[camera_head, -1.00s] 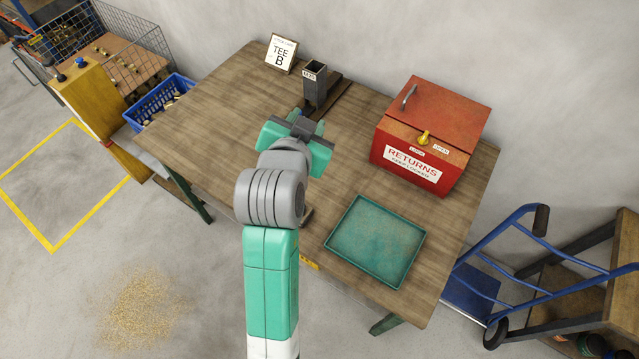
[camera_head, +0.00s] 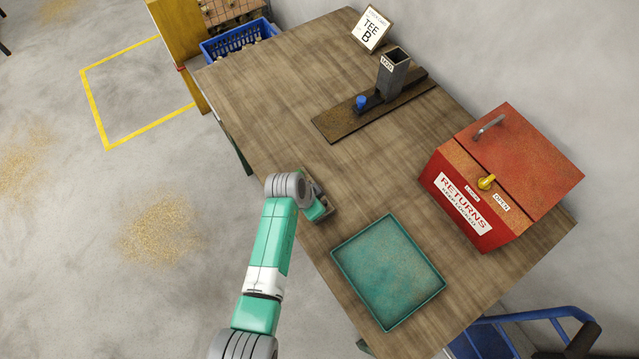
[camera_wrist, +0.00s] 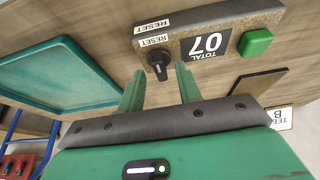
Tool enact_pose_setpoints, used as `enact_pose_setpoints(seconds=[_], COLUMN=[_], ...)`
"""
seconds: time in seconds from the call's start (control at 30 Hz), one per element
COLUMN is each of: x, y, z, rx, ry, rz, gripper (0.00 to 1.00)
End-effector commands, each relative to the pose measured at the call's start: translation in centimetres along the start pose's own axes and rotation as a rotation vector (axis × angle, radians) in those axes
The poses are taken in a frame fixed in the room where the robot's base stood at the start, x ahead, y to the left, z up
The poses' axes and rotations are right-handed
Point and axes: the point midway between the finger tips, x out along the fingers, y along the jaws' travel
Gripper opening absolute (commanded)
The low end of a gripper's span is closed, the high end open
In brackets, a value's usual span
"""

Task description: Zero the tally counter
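The tally counter (camera_head: 326,206) sits near the table's front edge in the head view, mostly hidden by my gripper (camera_head: 318,208). In the wrist view the counter's panel (camera_wrist: 215,22) appears upside down. Its dark display (camera_wrist: 205,46) reads TOTAL 07. A black reset knob (camera_wrist: 158,63) sits beside RESET labels, and a green button (camera_wrist: 255,43) is on the display's other side. My gripper (camera_wrist: 159,72) is open, its two fingers apart with the knob in line between their tips. Contact with the knob cannot be told.
A green tray (camera_head: 342,262) lies right of the counter. A red RETURNS box (camera_head: 437,184) stands behind it. A dark fixture (camera_head: 338,126) with an upright tube and blue knob is farther back, near a TEE B card (camera_head: 371,30). The wooden tabletop between is clear.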

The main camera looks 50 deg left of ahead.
Motion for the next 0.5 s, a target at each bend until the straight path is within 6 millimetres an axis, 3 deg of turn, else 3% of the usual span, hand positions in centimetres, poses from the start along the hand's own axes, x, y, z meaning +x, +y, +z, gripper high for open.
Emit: enact_pose_setpoints(seconds=[0.1, 0.37, 0.5], x=[1.04, 1.18, 1.17], y=[0.02, 0.00, 0.00], z=[0.02, -0.03, -0.02], rx=[0.000, 0.000, 0.000], ry=[0.000, 0.001, 0.001], rz=[0.000, -0.001, -0.001], gripper=[0.35, 0.35, 0.09])
